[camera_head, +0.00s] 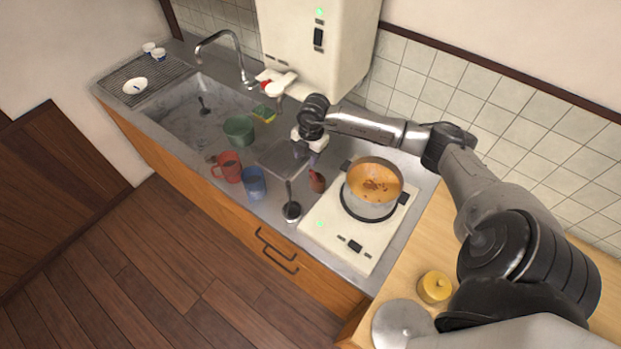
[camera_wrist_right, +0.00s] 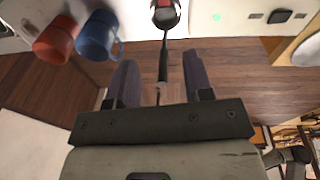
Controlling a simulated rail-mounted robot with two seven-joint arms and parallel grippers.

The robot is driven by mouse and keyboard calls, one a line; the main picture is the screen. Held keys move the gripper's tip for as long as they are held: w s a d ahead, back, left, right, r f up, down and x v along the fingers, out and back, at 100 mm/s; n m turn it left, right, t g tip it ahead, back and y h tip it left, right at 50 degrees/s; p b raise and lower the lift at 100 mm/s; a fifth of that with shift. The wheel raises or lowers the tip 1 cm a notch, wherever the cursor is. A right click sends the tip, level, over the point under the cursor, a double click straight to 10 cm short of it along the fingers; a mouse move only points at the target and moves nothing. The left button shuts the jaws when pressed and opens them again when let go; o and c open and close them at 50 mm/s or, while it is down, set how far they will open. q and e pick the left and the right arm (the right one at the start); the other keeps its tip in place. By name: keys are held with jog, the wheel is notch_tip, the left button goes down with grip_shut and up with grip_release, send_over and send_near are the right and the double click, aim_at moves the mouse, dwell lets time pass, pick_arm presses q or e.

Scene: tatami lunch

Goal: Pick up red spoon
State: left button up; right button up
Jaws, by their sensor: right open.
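I cannot make out a clearly red spoon in either view. A small dark spoon-like utensil (camera_head: 203,105) lies in the sink. My left gripper is out of view.
A red mug (camera_head: 228,167) and blue mug (camera_head: 253,184) stand left of the ladle. A small red-brown bottle (camera_head: 317,181) stands close to my right gripper. A pot (camera_head: 371,198) of orange soup sits on the white stove (camera_head: 342,246). A green bowl (camera_head: 239,129) is near the sink.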

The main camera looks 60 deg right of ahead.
aim_at(313, 174)
jog(key=shift+m+g+h, duration=0.4)
jog(key=shift+m+h, duration=0.1)
jog(key=shift+h, duration=0.1)
jog(key=d+f, duration=0.1)
jog(key=f, duration=0.1)
jog(key=d+f, duration=0.1)
jog(key=f, duration=0.1)
jog(key=d+f, duration=0.1)
jog(key=f, duration=0.1)
jog(key=shift+s+f, duration=0.3)
jog(key=shift+f+p, duration=0.3)
jog(key=shift+f, duration=0.45)
notch_tip(313, 174, down, 4)
jog(key=shift+f+p, duration=0.25)
jog(key=shift+p, duration=0.15)
jog(key=shift+d+f, duration=0.15)
jog(key=shift+f, duration=0.2)
jog(key=shift+c, duration=0.4)
grip_shut()
